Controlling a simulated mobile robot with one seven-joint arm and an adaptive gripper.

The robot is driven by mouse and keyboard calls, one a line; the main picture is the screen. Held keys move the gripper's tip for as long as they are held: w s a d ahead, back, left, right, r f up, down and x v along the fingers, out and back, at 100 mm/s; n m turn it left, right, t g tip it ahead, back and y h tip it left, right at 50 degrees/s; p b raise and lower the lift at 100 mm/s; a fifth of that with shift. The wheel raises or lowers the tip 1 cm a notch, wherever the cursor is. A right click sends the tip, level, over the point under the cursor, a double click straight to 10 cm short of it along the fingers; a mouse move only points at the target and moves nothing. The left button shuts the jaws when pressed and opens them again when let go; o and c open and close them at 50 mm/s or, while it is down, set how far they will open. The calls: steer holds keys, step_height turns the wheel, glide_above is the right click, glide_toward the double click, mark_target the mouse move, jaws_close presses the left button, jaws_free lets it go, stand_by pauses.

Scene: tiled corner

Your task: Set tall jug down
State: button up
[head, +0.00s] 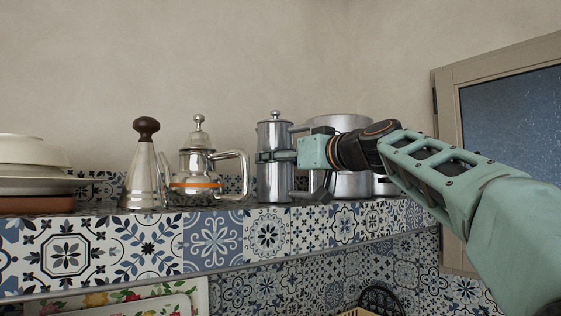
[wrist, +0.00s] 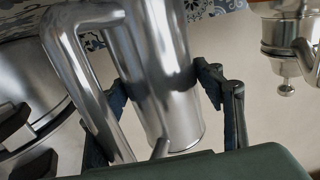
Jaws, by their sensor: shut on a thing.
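The tall jug (head: 274,180) is a shiny metal cylinder with a knobbed lid and a side handle. It stands upright at the tiled ledge in the head view. My gripper (head: 276,156) is shut around its upper body from the right. In the wrist view the jug (wrist: 155,75) fills the middle, with its handle to the left, and the fingers of my gripper (wrist: 165,95) lie on either side of it. Whether the jug's base touches the ledge top cannot be told; the ledge's front edge is close to it.
A metal teapot (head: 198,165) and a cone-shaped metal vessel (head: 146,170) stand left of the jug. Stacked pale dishes (head: 32,165) are at far left. A large metal pot (head: 352,182) stands just right, behind my wrist. The tiled ledge (head: 150,245) has little free room.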

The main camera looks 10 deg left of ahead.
steer(key=o, duration=1.6)
steer(key=shift+f, duration=0.1)
steer(key=shift+o, duration=0.2)
steer(key=shift+b+v, duration=2.1)
steer(key=shift+v, duration=0.45)
steer(key=b+v, duration=0.2)
steer(key=v, duration=0.3)
steer(key=shift+b, duration=0.4)
